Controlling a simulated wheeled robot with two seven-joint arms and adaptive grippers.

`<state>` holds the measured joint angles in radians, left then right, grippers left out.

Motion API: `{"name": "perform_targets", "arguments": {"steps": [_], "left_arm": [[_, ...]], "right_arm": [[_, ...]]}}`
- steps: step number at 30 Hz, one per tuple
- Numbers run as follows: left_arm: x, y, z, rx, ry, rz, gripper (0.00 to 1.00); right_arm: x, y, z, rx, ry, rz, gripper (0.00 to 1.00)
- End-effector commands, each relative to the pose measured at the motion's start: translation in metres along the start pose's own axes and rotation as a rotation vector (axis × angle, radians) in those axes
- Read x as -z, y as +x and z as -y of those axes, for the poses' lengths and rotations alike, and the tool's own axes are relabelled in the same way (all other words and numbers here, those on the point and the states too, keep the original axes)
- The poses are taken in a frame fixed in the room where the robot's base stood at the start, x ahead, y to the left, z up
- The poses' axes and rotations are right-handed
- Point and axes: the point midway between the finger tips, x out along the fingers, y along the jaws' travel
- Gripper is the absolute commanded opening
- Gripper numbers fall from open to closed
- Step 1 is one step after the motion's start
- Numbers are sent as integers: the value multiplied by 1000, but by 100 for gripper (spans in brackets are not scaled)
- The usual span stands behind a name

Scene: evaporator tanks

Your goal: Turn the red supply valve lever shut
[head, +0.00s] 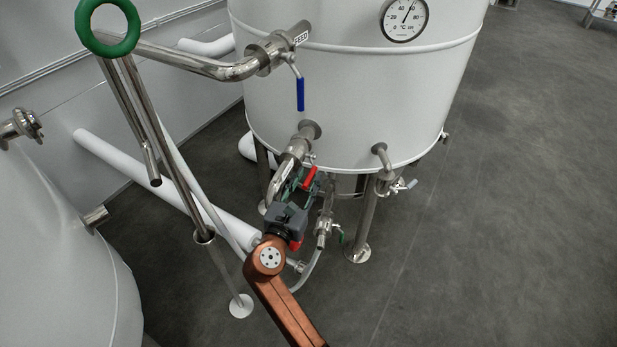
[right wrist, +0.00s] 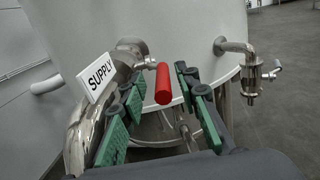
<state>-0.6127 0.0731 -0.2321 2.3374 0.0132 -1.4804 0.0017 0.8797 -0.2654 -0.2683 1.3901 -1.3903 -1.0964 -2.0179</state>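The red supply valve lever (head: 309,177) shows in the head view at the far end of my right gripper, on the pipework below the tank. In the right wrist view the red lever (right wrist: 163,83) stands between the green-padded fingers, with a visible gap on each side. A white SUPPLY tag (right wrist: 97,77) is on the steel pipe to its left. My right gripper (head: 297,190), also in the right wrist view (right wrist: 160,90), is open around the lever, not visibly touching it. The valve body is partly hidden by the gripper. My left gripper is not in view.
The white tank (head: 340,90) with a dial stands just behind. A FEED pipe with a blue lever (head: 300,94) is above the gripper. A small side valve (head: 388,184) is to the right. A green ring handle (head: 107,28) is upper left. The floor at right is clear.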

Motion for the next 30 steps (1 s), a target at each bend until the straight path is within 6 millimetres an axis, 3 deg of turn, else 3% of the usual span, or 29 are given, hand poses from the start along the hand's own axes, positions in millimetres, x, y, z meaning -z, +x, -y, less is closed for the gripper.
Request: {"name": "perform_targets", "arguments": {"steps": [9,21,30], "left_arm": [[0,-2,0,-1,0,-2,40],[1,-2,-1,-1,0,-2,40],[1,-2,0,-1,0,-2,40]], "right_arm": [[0,3,6,8,1,0,29],[0,2,4,5,1,0,1],[0,1,3,4,1,0,0]]}}
